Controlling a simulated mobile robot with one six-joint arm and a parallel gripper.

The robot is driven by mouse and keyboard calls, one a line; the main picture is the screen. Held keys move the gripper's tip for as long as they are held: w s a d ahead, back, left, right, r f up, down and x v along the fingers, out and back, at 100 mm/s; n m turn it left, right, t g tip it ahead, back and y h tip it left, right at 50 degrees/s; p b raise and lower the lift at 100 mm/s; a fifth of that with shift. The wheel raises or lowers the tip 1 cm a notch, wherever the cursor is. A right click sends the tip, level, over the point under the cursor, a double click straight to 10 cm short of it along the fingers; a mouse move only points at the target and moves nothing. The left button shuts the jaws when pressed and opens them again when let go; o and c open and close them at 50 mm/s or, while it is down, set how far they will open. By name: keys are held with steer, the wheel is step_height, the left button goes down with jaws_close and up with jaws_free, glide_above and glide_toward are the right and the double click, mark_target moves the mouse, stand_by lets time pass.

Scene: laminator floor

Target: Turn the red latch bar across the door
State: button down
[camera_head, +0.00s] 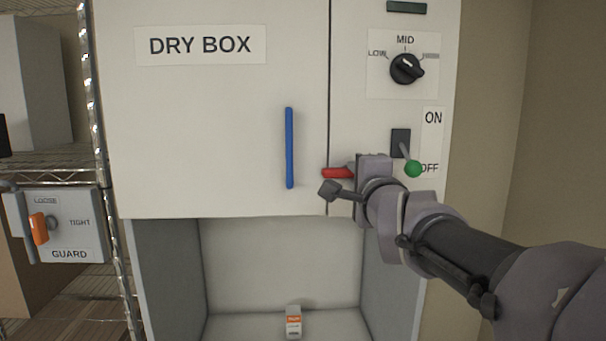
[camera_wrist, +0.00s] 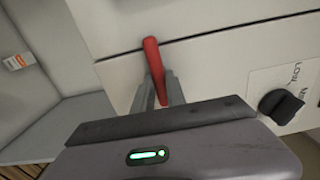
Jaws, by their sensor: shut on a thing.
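The red latch bar (camera_head: 337,173) lies about level beside the lower right corner of the white DRY BOX door (camera_head: 210,120). Its free left end reaches just over the seam onto the door's edge. My gripper (camera_head: 359,173) is at the bar's right part and hides that end and the pivot. In the wrist view the red bar (camera_wrist: 152,55) stands between the two fingers of my gripper (camera_wrist: 160,85), which is shut on it. The bar's tip crosses the dark seam there too. The door looks shut.
A blue handle (camera_head: 289,148) stands upright on the door. A green-knobbed lever (camera_head: 413,168) sits close above my arm, near OFF. A black dial (camera_head: 406,69) is higher up. A GUARD box (camera_head: 70,225) hangs at left. A small carton (camera_head: 293,322) stands in the open bay below.

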stand_by(0.4)
steer(key=c, duration=1.4)
jaws_free()
steer(key=shift+o, duration=0.2)
